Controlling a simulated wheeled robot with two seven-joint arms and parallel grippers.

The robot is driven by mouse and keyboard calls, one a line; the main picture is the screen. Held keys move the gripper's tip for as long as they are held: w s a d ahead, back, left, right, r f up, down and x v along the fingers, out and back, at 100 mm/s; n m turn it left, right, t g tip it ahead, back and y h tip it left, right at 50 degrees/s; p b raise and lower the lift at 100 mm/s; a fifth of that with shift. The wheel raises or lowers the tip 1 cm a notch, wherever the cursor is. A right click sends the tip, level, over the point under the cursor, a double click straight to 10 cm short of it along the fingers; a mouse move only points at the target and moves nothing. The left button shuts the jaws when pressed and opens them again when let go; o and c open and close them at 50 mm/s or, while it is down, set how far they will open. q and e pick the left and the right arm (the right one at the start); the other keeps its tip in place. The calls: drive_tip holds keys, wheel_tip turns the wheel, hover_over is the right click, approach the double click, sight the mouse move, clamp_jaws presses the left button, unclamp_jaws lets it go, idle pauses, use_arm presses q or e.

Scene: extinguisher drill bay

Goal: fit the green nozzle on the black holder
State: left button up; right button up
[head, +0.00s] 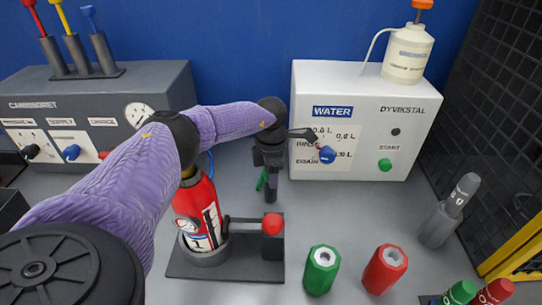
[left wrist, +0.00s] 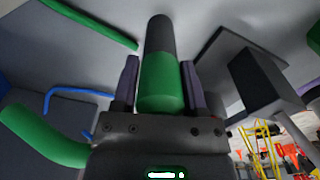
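My left gripper (head: 270,182) points down over the table behind the extinguisher. In the left wrist view its fingers (left wrist: 160,85) lie against both sides of a green cylinder (left wrist: 160,82), which I take to be the green nozzle. A dark grey cylindrical part (left wrist: 158,36) continues in line beyond the green; I cannot tell whether it is the nozzle's own end or the holder. In the head view a dark end (head: 270,194) shows below the gripper, and the green is mostly hidden. I cannot single out the black holder. My right gripper is out of view.
Green (head: 321,270) and red (head: 385,269) hexagonal pieces stand in front. A grey holder (head: 440,225) is right. The white WATER box (head: 350,165) stands behind.

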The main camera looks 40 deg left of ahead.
use_arm(q)
drive_tip(key=o, duration=0.4)
drive_tip(key=shift+o, duration=0.2)
wheel_tip(320, 180, up, 9)
drive_tip(key=shift+r+p, duration=0.15)
drive_tip(key=shift+p, duration=1.05)
drive_tip(key=shift+r, duration=0.3)
